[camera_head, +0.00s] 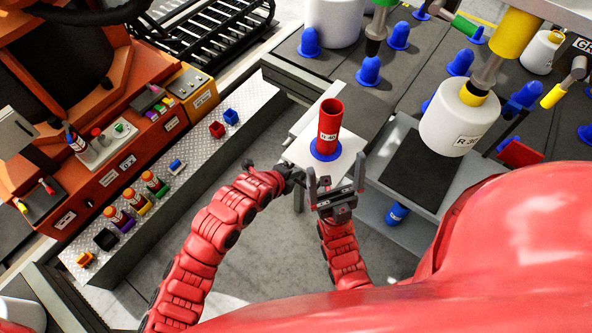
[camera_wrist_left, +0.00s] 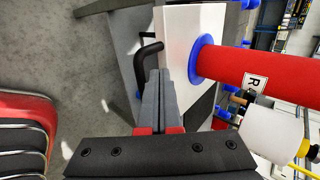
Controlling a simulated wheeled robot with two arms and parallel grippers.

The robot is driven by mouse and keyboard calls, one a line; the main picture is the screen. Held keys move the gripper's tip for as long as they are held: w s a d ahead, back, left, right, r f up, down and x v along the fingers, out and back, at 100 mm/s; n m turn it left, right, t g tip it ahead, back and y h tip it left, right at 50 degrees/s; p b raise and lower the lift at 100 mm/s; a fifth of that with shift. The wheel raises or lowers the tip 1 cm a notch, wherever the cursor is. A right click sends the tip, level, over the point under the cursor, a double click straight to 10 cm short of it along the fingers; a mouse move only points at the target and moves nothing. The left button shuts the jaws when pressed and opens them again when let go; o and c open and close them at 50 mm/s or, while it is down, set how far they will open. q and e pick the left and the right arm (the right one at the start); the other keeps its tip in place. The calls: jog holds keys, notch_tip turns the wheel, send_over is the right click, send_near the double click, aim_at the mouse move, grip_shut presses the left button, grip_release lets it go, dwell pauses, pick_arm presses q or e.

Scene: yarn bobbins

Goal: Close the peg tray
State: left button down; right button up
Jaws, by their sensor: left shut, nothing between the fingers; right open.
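The peg tray (camera_head: 299,155) sticks out from the dark peg table as a light slab. A red bobbin tube (camera_head: 328,121) stands upright on its blue peg base (camera_head: 324,152). In the left wrist view the tray's pale top (camera_wrist_left: 171,28) and a black bar handle (camera_wrist_left: 149,53) on its front show. My left gripper (camera_head: 290,174) is shut and empty at the tray's front; its fingertips (camera_wrist_left: 159,76) are close to the handle, contact unclear. My right gripper (camera_head: 336,178) is open and empty, fingers up, in front of the tray's right side.
The dark table (camera_head: 345,60) carries several blue pegs. A white bobbin (camera_head: 460,125) hangs over a grey lower shelf at right. An orange machine (camera_head: 110,150) and a metal ledge (camera_head: 190,160) with small coloured blocks stand at left. Bare floor (camera_head: 262,245) lies between.

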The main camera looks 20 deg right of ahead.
aim_at(314, 154)
pick_arm(q)
jog(key=shift+w+d+f, duration=0.1)
jog(key=shift+d+f, duration=0.15)
dwell(0.3)
jog(key=w+d+b, duration=0.1)
jog(key=d+b, duration=0.1)
jog(key=b, duration=0.1)
jog(key=w+d+b, duration=0.2)
jog(key=b, duration=0.2)
jog(key=w+d+f+b, duration=0.1)
jog(key=w+d+b, duration=0.1)
jog(key=d+b, duration=0.1)
jog(key=shift+w+d+b, duration=0.1)
jog(key=shift+w+b, duration=0.15)
jog(key=shift+b, duration=0.15)
jog(key=w+d+b, duration=0.4)
jog(key=d+b, duration=0.1)
jog(key=w+d+b, duration=0.2)
jog(key=b, duration=0.1)
jog(key=shift+d+r, duration=0.25)
jog(key=shift+w+d+r, duration=0.1)
jog(key=shift+w+d, duration=0.05)
jog(key=shift+d, duration=0.05)
jog(key=shift+w+d+r+b, duration=0.1)
jog(key=shift+r+b, duration=0.15)
jog(key=shift+b, duration=0.05)
jog(key=shift+d, duration=0.1)
